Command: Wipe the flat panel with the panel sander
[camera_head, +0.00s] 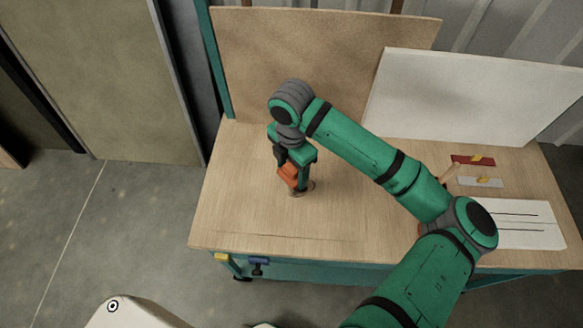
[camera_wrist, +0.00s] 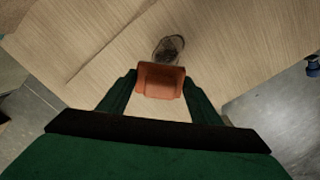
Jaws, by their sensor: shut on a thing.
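The panel sander has an orange body (camera_head: 287,176) and a dark round end. In the wrist view its orange body (camera_wrist: 160,80) sits between my two green fingers. My gripper (camera_head: 296,174) is shut on it, pointing down over the left part of the workbench. The sander's lower end is at or very close to the wood surface; contact cannot be told. The flat panel appears to be the pale wood sheet (camera_head: 240,205) under the sander, with a thin edge line near the bench front. That line also shows in the wrist view.
A brown board (camera_head: 300,50) and a white board (camera_head: 470,100) lean upright behind the workbench. Small red (camera_head: 473,160) and grey (camera_head: 482,182) pieces and a white slotted plate (camera_head: 520,222) lie at the right.

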